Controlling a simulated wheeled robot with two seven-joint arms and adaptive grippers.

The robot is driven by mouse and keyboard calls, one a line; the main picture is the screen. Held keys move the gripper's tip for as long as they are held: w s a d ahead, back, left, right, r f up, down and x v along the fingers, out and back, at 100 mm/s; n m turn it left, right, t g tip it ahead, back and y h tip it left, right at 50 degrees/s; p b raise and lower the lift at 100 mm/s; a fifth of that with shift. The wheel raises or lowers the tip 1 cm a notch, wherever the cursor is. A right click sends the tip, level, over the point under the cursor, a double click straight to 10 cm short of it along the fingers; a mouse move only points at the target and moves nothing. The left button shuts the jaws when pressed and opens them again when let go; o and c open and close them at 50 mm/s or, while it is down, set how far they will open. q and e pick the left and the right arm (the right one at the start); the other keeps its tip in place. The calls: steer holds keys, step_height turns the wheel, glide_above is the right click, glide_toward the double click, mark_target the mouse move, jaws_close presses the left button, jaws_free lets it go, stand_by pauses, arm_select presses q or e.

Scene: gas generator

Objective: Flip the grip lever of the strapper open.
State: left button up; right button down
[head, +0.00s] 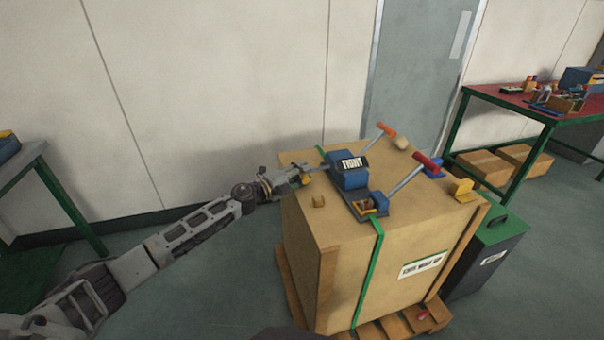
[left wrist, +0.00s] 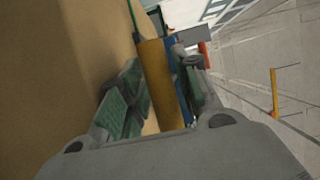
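The strapper (head: 349,175) sits on top of a large tan box. It has a blue body with a "TIGHT" label, one long lever with an orange handle (head: 386,130) and one with a red handle (head: 427,161). My left gripper (head: 302,173) is at the strapper's left end, just above the box top. In the left wrist view, a yellow grip lever (left wrist: 162,85) stands between the green-padded fingers (left wrist: 162,95). A narrow gap shows beside the left pad, and the right pad is close to the lever. Firm contact cannot be told. My right gripper is not in view.
The box (head: 350,270) stands on a wooden pallet (head: 392,328) with a green strap (head: 369,270) around it. Small yellow pieces (head: 462,189) sit on its top. A dark green-topped case (head: 488,262) stands close at right. A red-topped table (head: 510,98) is behind.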

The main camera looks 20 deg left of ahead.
arm_select(q)
steer(key=shift+c, duration=0.2)
jaws_close()
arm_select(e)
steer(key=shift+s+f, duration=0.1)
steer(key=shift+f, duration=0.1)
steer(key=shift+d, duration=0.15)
